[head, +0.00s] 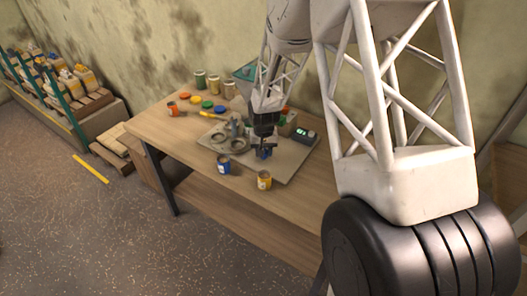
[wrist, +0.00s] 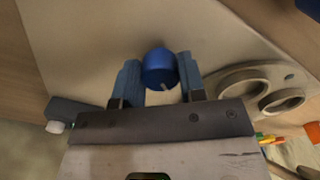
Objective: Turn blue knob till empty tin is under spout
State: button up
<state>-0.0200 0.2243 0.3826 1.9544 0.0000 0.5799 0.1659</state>
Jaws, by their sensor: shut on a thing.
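The blue knob (wrist: 159,68) sits between the two blue fingers of my gripper (wrist: 160,80) in the wrist view, and the fingers are shut on it. A small white mark shows on the knob's near edge. In the head view my gripper (head: 264,150) points down at the knob's place on the grey board, and the knob itself is hard to make out there. Ring-shaped holders (wrist: 252,82) stand to the right of the knob in the wrist view; they look empty. They also show on the board (head: 285,174) in the head view. I cannot make out the spout or a tin under it.
A blue tin (head: 223,164) and a yellow tin (head: 264,181) stand along the front of the wooden table (head: 170,128). Several cans and coloured lids (head: 207,104) are at the back left. A small device with a green display (head: 305,135) stands right of my gripper.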

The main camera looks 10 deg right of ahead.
jog(key=n, duration=0.3)
jog(key=shift+n, duration=0.3)
jog(key=n, duration=0.4)
jog(key=shift+d, duration=0.1)
dwell(0.3)
jog(key=o, duration=0.9)
jog(key=shift+r, duration=3.9)
